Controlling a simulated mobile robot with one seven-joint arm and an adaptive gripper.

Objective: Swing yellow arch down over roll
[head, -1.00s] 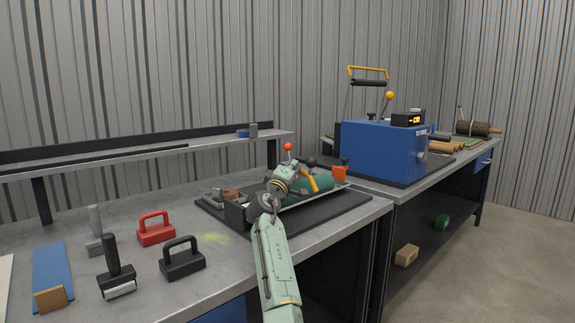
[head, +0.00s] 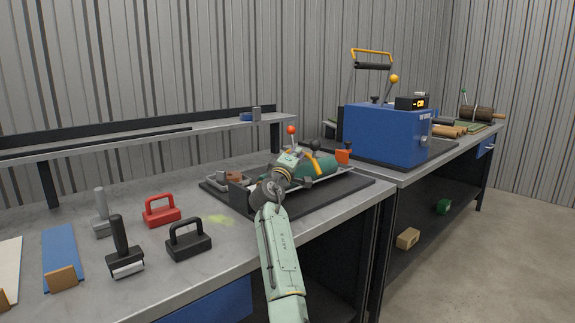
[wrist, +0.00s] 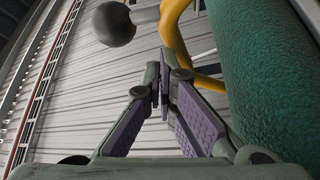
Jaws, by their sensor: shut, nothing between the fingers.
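The yellow arch (head: 312,162) slants across the green roll (head: 320,167), which lies in a cradle on a dark base. A black knob (head: 315,145) is at the arch's upper end. In the wrist view the arch (wrist: 178,40) curves beside the green roll (wrist: 262,70), with the large black knob (wrist: 111,23) to its left. My gripper (head: 293,156) is at the near left end of the roll. In the wrist view my gripper (wrist: 161,78) is shut and empty, its fingertips in front of the arch's lower bend. I cannot tell whether they touch it.
A red-balled lever (head: 291,130) stands behind my gripper, and an orange part (head: 343,157) sits at the roll's far end. A blue machine (head: 385,137) stands on the right bench. Black (head: 188,243) and red (head: 161,211) handled blocks lie at the left.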

